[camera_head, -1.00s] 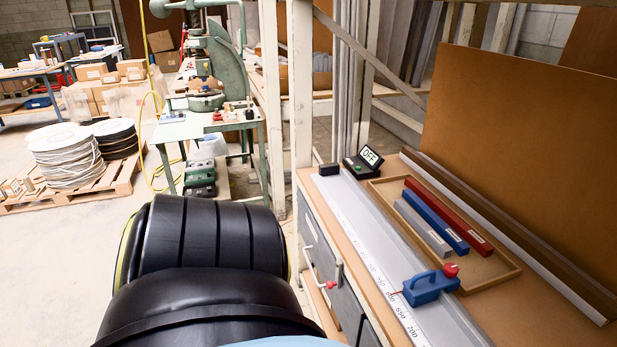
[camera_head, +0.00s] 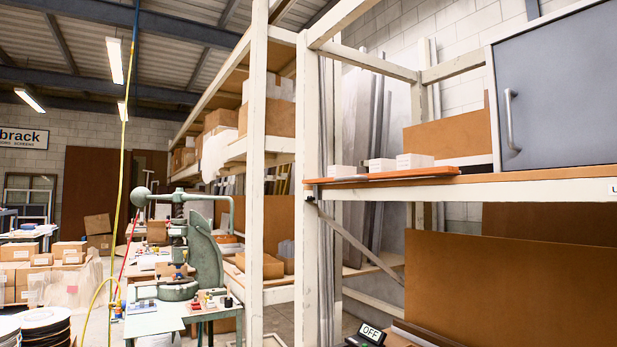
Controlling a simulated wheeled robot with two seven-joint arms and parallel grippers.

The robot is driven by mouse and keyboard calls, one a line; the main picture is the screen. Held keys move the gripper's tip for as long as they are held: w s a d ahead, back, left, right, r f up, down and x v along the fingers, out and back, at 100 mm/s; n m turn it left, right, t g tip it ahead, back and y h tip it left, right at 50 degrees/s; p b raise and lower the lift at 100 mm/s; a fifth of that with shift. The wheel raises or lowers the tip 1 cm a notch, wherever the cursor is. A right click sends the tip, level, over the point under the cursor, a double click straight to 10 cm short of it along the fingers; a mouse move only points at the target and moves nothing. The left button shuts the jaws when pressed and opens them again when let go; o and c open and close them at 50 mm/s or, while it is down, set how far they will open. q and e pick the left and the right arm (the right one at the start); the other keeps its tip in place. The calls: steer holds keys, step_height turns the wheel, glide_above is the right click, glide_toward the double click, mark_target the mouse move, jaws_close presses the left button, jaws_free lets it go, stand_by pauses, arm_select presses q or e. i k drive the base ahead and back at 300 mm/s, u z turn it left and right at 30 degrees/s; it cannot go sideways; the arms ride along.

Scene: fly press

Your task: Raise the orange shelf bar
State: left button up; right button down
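The orange shelf bar (camera_head: 385,175) lies along the front edge of the upper wooden shelf, to the right of the white upright post. It looks level and low, at about the shelf's surface. Small white boxes (camera_head: 382,165) stand just behind it on the shelf. Neither of my grippers shows in the camera_head view, so nothing is seen touching the bar.
A grey cabinet door with a handle (camera_head: 511,122) stands on the shelf (camera_head: 545,185) right of the bar. White posts (camera_head: 308,200) rise left of it. Below are a brown board (camera_head: 500,290) and a display reading OFF (camera_head: 371,334). A green press (camera_head: 203,250) stands left.

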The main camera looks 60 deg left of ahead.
mark_target(445, 170)
steer(key=u, duration=0.65)
steer(key=i, duration=0.65)
steer(key=u, duration=0.65)
